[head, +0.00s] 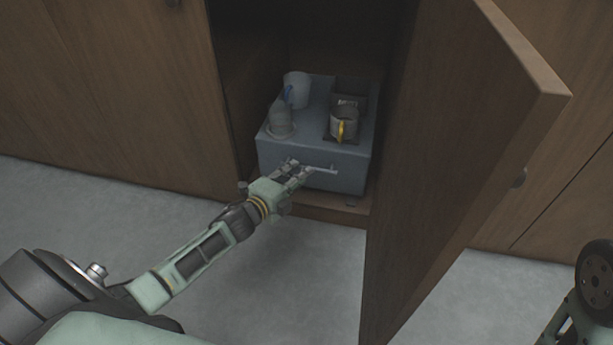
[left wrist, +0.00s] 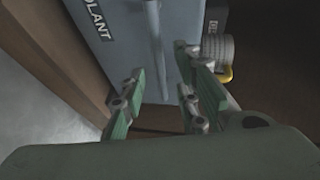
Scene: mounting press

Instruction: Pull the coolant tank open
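The coolant tank (head: 275,152) is a blue-grey box inside the open cabinet, with a pale bar handle (head: 325,171) across its front. In the left wrist view the tank (left wrist: 112,12) shows the letters "OLANT", and the handle (left wrist: 155,45) runs up the picture. My left gripper (head: 298,170) is at the tank's front, by the left part of the handle. In the left wrist view its green fingers (left wrist: 160,78) are spread apart, with the handle lying between their lines. I cannot tell whether any finger touches it. My right gripper is out of view.
The cabinet door (head: 470,140) stands open on the right, close to the tank's side. On the tank are a white cup (head: 297,90), a rounded grey item (head: 280,118) and a grey cylinder (head: 344,120) with a yellow part. The grey floor (head: 300,265) in front is clear.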

